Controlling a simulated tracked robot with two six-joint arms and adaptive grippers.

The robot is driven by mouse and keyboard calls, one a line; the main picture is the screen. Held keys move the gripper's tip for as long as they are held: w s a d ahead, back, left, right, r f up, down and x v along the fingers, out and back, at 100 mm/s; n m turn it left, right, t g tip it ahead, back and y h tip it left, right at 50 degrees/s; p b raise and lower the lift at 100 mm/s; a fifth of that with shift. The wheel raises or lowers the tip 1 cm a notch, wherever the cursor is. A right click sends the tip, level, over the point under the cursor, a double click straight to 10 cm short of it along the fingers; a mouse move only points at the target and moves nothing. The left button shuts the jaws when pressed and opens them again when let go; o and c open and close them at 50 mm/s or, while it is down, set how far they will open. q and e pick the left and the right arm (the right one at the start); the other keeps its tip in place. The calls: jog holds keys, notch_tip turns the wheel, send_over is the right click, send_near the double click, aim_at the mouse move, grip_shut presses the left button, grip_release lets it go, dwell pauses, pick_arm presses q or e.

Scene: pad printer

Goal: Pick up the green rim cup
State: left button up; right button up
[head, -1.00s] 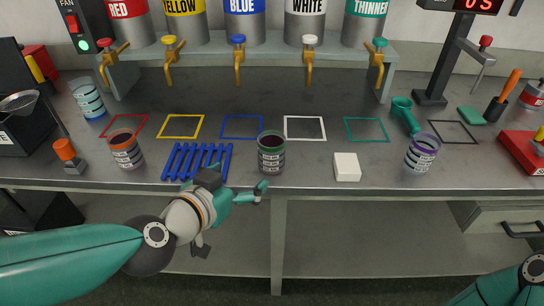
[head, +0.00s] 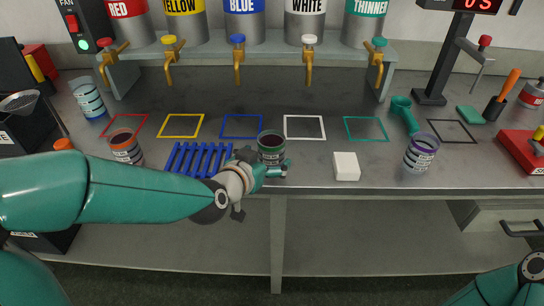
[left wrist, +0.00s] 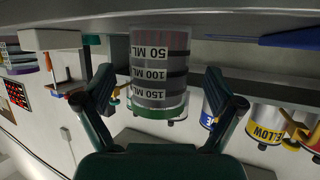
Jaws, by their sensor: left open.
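The green rim cup (head: 271,146) stands upright near the front edge of the bench, with dark contents. My left gripper (head: 265,168) is open at the near side of the cup, at about its height. In the left wrist view, which is upside down, the cup (left wrist: 160,65) shows its volume marks and green rim between the two spread fingers (left wrist: 160,90). Gaps remain between the fingers and the cup's sides. My right gripper is out of view; only part of that arm shows at the lower right.
A blue slatted rack (head: 190,157) lies just left of the cup, with an orange-rimmed cup (head: 126,148) beyond it. A white block (head: 346,167) and a purple-rimmed cup (head: 420,153) stand to the right. Taps (head: 238,62) hang over the back.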

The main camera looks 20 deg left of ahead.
aim_at(271, 154)
pick_arm(q)
jog(key=shift+x, duration=1.6)
jog(key=shift+c, duration=0.3)
jog(key=shift+r, duration=0.1)
jog(key=c, duration=1.3)
jog(key=shift+o, duration=0.2)
